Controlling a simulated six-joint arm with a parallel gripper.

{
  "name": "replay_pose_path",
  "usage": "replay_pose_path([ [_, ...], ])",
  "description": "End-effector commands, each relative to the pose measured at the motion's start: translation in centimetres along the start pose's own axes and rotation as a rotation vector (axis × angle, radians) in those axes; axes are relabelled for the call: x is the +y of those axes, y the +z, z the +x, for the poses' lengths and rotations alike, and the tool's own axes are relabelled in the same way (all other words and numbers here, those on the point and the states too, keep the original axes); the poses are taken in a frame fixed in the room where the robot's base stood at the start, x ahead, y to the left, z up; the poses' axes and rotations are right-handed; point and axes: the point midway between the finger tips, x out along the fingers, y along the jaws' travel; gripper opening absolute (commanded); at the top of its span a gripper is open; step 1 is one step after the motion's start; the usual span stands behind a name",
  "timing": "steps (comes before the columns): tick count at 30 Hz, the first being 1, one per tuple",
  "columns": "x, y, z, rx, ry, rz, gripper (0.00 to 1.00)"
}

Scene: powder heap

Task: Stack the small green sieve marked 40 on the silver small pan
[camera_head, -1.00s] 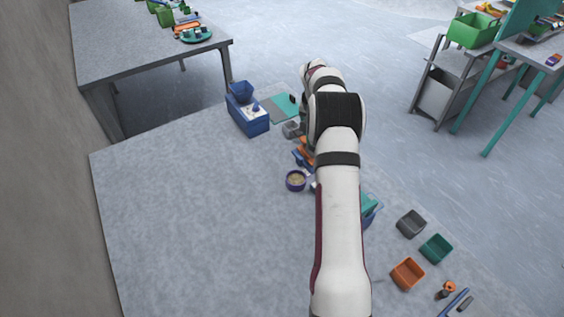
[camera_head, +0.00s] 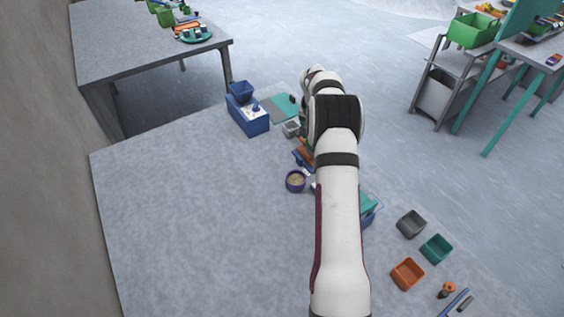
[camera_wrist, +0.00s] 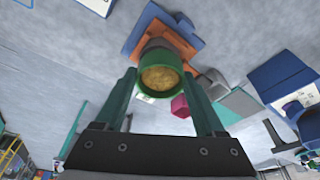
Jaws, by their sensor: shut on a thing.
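The small green sieve (camera_wrist: 140,82) is between the two teal fingers of my gripper (camera_wrist: 160,76) in the wrist view. My gripper is shut on it, and yellowish material or mesh shows inside its ring. A grey round thing (camera_wrist: 158,43), which looks like the silver small pan, shows just beyond the sieve, over an orange plate (camera_wrist: 150,28) on a blue base. The sieve hides part of it, and I cannot tell whether the two touch. The mark 40 is not readable. In the head view my arm hides the gripper and sieve.
A purple bowl (camera_head: 295,181) of powder stands left of my arm. A blue device (camera_head: 248,115) and a teal mat (camera_head: 281,108) are at the back. Grey (camera_head: 411,223), green (camera_head: 436,248) and orange (camera_head: 408,273) bins stand at right. The table's left is clear.

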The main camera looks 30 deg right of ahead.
Motion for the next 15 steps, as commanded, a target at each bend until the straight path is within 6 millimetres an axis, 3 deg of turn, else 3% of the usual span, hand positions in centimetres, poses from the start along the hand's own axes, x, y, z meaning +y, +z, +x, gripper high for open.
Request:
replay_pose_path([
  [10,0.00,0.03,0.15,0.000,0.000,0.000,0.40],
  [11,0.00,0.02,0.13,0.000,0.000,0.000,0.77],
  [15,0.00,0.02,0.13,0.000,0.000,0.000,1.00],
])
